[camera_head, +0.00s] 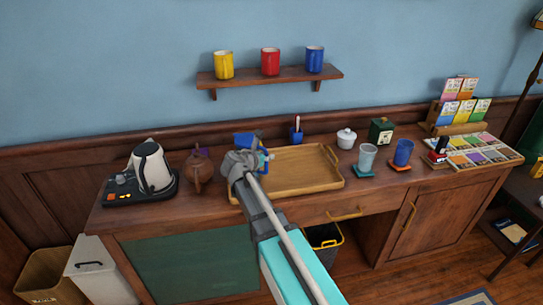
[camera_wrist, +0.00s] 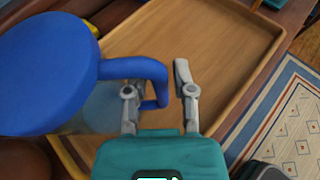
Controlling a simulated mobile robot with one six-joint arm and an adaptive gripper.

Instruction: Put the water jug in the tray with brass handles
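The water jug has a round blue lid (camera_wrist: 45,70), a blue handle (camera_wrist: 162,82) and a clear body (camera_wrist: 95,115). In the head view its blue lid (camera_head: 246,139) shows at the tray's left end, mostly hidden by my arm. The wooden tray (camera_head: 300,170) lies on the desk, with a brass handle (camera_head: 332,155) at its right end; its floor also shows in the wrist view (camera_wrist: 200,45). My gripper (camera_wrist: 158,80) is open, one finger on each side of the jug handle, with a gap at the right finger. Whether the jug touches the tray floor is unclear.
A brown teapot (camera_head: 199,172) and a kettle (camera_head: 152,167) stand left of the tray. A small blue pot (camera_head: 296,136) is behind it; a white sugar bowl (camera_head: 346,138) and two cups (camera_head: 367,157) (camera_head: 403,152) are right. The tray's middle and right are bare.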

